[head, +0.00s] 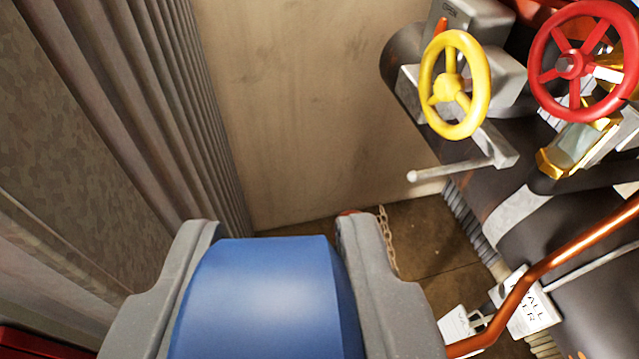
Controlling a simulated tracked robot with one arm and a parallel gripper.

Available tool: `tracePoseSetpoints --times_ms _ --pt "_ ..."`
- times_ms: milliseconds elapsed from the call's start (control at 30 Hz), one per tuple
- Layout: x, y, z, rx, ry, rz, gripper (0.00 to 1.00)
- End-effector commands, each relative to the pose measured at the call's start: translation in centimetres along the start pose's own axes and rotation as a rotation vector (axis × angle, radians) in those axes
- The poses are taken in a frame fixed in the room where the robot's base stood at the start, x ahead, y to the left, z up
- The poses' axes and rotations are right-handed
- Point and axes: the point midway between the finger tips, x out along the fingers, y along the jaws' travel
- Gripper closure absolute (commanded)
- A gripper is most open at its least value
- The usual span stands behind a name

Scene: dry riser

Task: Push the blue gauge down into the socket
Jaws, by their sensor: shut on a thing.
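The blue gauge (265,300) fills the lower middle of the head view. My gripper (275,235) is shut on it, with one grey jaw along each side. Only the smooth blue body of the gauge shows; its face and lower end are out of view. I cannot make out the socket in this view. I cannot tell whether the gauge touches anything besides the jaws.
A yellow handwheel (449,88) and a red handwheel (572,63) sit on dark pipework at right. A grey lever (450,170) sticks out below the yellow one. A copper pipe (545,262) and a chain (387,240) are lower right. Corrugated sheeting (150,90) stands at left.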

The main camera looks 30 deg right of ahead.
Motion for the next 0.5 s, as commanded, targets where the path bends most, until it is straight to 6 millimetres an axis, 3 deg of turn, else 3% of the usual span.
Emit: tracePoseSetpoints --times_ms 200,500 --pt "0.3 -0.8 0.0 -0.008 -0.002 -0.024 0.98" --pt "0.9 0.5 0.0 -0.011 -0.001 -0.033 0.98"
